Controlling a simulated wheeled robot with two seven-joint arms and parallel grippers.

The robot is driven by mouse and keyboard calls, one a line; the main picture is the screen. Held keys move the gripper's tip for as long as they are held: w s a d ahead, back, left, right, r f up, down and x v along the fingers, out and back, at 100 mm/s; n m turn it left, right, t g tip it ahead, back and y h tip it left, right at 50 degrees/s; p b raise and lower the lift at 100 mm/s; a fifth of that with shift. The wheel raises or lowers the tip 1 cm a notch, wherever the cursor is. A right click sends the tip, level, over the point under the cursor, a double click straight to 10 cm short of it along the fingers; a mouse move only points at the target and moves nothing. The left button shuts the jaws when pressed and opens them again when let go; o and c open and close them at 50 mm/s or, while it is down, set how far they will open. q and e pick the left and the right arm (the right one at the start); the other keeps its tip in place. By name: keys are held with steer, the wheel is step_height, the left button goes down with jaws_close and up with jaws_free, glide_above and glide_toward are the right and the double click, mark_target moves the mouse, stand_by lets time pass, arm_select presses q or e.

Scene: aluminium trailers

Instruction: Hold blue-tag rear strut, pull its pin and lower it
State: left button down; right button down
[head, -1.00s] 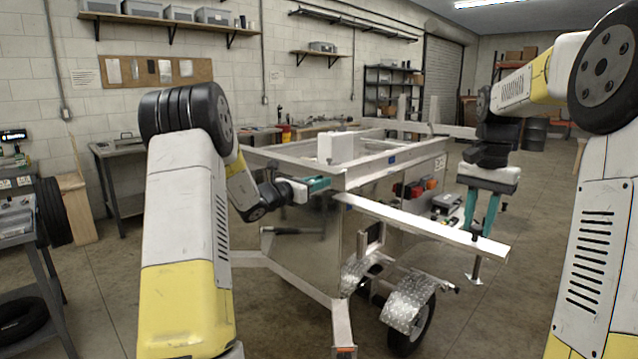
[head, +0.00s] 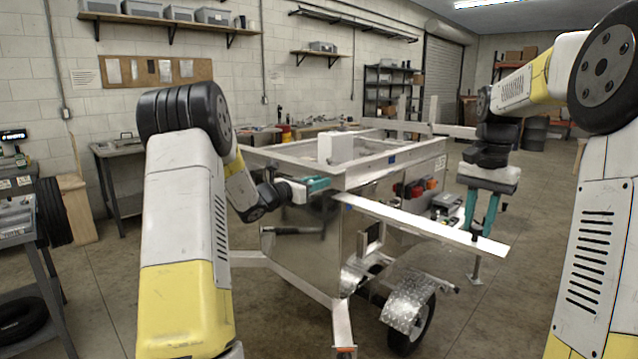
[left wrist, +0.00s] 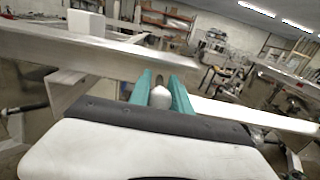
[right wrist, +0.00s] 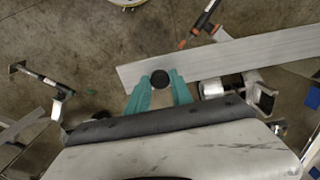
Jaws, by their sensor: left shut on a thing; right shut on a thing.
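The rear strut (head: 425,219) is a long pale aluminium bar running from the trailer's near corner out to the right, nearly level. A tiny blue mark (head: 349,207) shows near its trailer end. My right gripper (head: 481,228) points down and is shut on the bar near its free end. In the right wrist view a round black knob (right wrist: 160,78) sits between its fingers, over the bar (right wrist: 240,57). My left gripper (head: 318,184) is at the trailer corner. In the left wrist view its teal fingers close on a rounded pale piece (left wrist: 160,97), apparently the pin; its shaft is hidden.
The trailer (head: 300,248) has a bare frame, shiny side panels and a wheel (head: 410,325) below the strut. A white box (head: 338,147) stands on the frame. Another strut (head: 455,131) sticks out at the far corner. A tool cart (head: 30,235) stands at left. Floor below the strut's free end is mostly clear.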

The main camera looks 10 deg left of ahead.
arm_select(q)
steer(key=v, duration=0.3)
steer(key=c, duration=1.2)
jaws_free()
steer(key=shift+s, duration=0.1)
steer(key=shift+a, duration=0.1)
steer(key=v, duration=1.2)
arm_select(e)
steer(key=shift+f, duration=0.1)
